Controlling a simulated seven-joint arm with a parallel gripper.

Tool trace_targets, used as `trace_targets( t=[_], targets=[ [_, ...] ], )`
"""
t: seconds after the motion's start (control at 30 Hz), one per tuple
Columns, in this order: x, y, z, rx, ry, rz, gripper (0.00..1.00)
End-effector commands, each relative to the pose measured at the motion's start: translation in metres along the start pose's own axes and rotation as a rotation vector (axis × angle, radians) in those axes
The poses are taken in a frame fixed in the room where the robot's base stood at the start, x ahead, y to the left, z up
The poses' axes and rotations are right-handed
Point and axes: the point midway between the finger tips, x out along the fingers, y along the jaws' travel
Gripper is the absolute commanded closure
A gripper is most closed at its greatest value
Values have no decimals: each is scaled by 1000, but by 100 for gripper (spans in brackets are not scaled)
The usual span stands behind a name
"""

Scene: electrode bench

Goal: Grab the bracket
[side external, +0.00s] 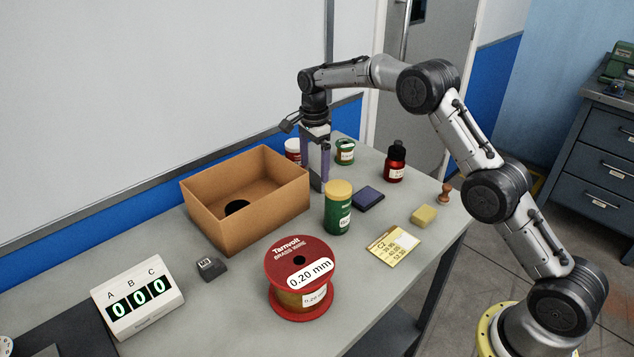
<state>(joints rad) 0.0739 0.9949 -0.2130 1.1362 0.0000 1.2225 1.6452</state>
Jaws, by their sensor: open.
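No thing in the side external view is clearly a bracket. A small dark grey block (212,267) with a light marking on top lies on the bench in front of the cardboard box (283,208); I cannot tell what it is. The open box holds a black round shape (236,207), also unclear. My gripper (320,184) has purple fingers and points down just behind the box's right end. It is open, and I see nothing held between the fingers. The box and the green jar stand near the fingertips in the picture.
A green jar with a yellow lid (338,208), a red wire spool (300,280), a dark pad (368,198), a yellow block (424,215), a yellow card (394,246), a dark red bottle (395,162) and a counter display (137,297) stand about.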

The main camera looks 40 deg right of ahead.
Motion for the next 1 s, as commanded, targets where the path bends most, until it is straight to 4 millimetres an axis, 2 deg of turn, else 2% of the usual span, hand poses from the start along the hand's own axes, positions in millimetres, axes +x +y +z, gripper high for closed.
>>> trace_targets(
  t=[0.1,0.23,0.53,0.57,1.0],
  targets=[
    [20,3,-1,0,0,5,0],
    [34,2,-1,1,0,3,0],
    [38,2,-1,1,0,0,0],
    [38,2,-1,1,0,0,4],
    [38,2,-1,1,0,0,83]
  ],
)
